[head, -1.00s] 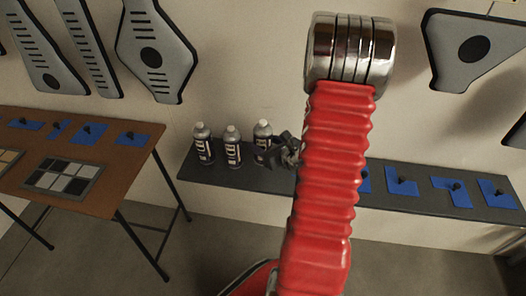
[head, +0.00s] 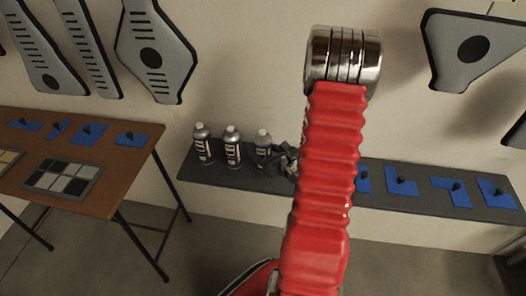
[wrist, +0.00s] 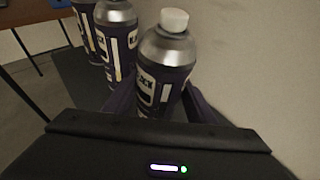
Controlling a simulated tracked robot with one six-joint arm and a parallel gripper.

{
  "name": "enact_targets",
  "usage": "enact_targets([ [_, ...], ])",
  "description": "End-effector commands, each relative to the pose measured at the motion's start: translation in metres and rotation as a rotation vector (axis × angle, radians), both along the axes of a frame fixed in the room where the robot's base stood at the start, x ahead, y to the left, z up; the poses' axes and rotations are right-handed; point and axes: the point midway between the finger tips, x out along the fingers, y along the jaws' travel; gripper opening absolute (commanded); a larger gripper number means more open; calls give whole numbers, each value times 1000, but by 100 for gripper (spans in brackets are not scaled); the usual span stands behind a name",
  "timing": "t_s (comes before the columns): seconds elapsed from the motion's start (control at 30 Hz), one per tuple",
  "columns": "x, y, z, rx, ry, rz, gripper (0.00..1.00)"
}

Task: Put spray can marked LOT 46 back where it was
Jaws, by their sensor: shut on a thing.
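Three spray cans stand in a row on the left part of a dark wall shelf (head: 225,177): a left can (head: 202,146), a middle can (head: 232,150) and a right can (head: 264,146). My gripper (head: 276,161) is shut on the right can, which also shows between the jaws in the wrist view (wrist: 167,60). It is upright with a white cap, and its base is at about shelf level; contact is hard to tell. In the wrist view the middle can (wrist: 117,45) is close beside it. No LOT number is readable on any can.
My red arm covers the middle of the shelf. Blue pads with dark knobs (head: 402,186) lie on the right part of the shelf. A brown table (head: 120,165) with a swatch tray stands at the left. Grey panels (head: 160,55) hang on the wall.

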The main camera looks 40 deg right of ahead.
Motion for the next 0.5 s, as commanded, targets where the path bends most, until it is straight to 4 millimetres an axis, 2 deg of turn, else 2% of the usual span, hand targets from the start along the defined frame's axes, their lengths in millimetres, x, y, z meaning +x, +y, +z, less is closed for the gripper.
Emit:
enact_targets([
  [0.27,0,0,-2,0,-1,0,0],
  [0.3,0,0,-2,0,0,1,53],
  [0.5,0,0,-2,0,0,1,68],
])
